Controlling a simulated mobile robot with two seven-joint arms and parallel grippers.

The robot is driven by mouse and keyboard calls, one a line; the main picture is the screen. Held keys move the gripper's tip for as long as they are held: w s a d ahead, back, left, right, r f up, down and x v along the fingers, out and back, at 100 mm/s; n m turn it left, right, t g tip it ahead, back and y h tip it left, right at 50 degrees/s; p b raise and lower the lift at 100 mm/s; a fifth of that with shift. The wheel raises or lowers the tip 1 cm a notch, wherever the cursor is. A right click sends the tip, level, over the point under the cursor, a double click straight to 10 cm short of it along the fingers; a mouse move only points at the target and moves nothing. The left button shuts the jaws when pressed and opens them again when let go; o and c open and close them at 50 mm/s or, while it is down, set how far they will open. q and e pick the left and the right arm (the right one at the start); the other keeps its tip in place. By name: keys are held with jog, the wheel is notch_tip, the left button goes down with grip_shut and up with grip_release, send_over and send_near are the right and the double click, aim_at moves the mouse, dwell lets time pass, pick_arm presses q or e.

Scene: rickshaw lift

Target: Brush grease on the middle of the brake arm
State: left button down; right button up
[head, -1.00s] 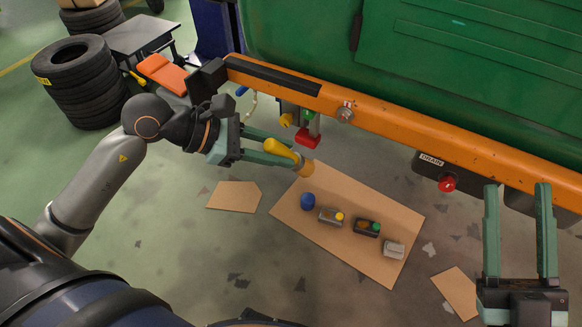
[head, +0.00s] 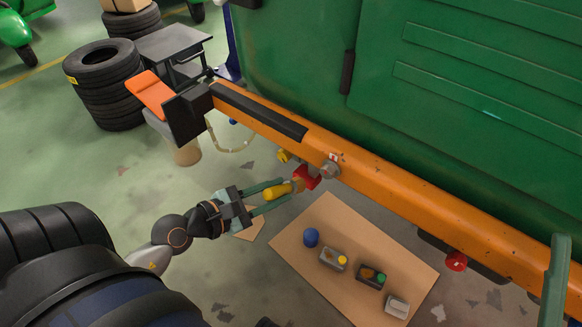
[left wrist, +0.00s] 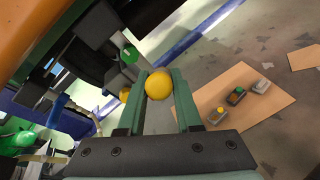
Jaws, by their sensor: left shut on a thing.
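My left gripper (head: 270,198) is shut on a brush (head: 278,191) with a yellow handle, below the orange rail. The brush's tan tip meets a red block (head: 309,176) under the rail in the picture; I cannot tell if they touch. The red block seems part of the brake linkage, but I cannot make out the brake arm's middle. In the left wrist view the brush's round yellow end (left wrist: 158,85) sits between the fingers, with a green knob (left wrist: 130,55) beyond. One finger of my right gripper (head: 556,280) shows at the right edge; its opening is cut off.
The orange rail (head: 420,199) and green body (head: 330,60) bound the space above. Tyres (head: 104,85) and an orange pad (head: 150,93) stand at the left.

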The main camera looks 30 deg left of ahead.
aim_at(296, 180)
pick_arm(q)
jog(key=shift+w+r, duration=0.1)
jog(key=shift+w, duration=0.2)
jog(key=w+p, duration=0.1)
jog(key=w, duration=0.2)
jog(key=shift+d, duration=0.1)
jog(key=shift+w+d, duration=0.15)
jog(key=shift+w, duration=1)
pick_arm(e)
jog(key=w+f+m+h, duration=0.3)
jog(key=w+f+h, duration=0.1)
jog(key=h, duration=0.1)
jog(key=shift+d+f+m, duration=0.35)
jog(key=shift+m, duration=0.05)
pick_arm(q)
jog(key=shift+w+p, duration=0.3)
jog(key=shift+w, duration=0.2)
pick_arm(e)
jog(key=shift+s+r, duration=0.1)
jog(key=shift+r, duration=0.05)
